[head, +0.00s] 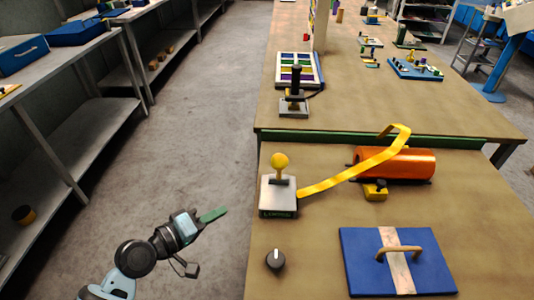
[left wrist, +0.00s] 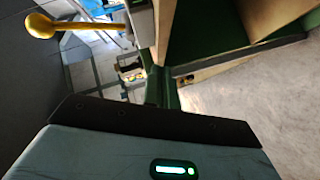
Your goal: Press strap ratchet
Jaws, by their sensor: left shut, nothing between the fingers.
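The strap ratchet (head: 279,195) is a pale grey box with an upright lever topped by a yellow ball, near the left edge of the near table. A yellow strap (head: 345,178) runs from it up over an orange cylinder (head: 410,164). In the left wrist view, the yellow ball (left wrist: 40,26) and its stem appear sideways at the upper left. My left gripper (head: 214,215) has green fingers, shut and empty, over the floor left of the table. It is left of the ratchet and apart from it. My right gripper is not in view.
The near table (head: 310,255) also bears a black knob (head: 276,260) and a blue board (head: 365,270) with a wooden handle. A black joystick (head: 295,95) stands on the table behind. Grey shelves (head: 100,130) line the left. The floor between is clear.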

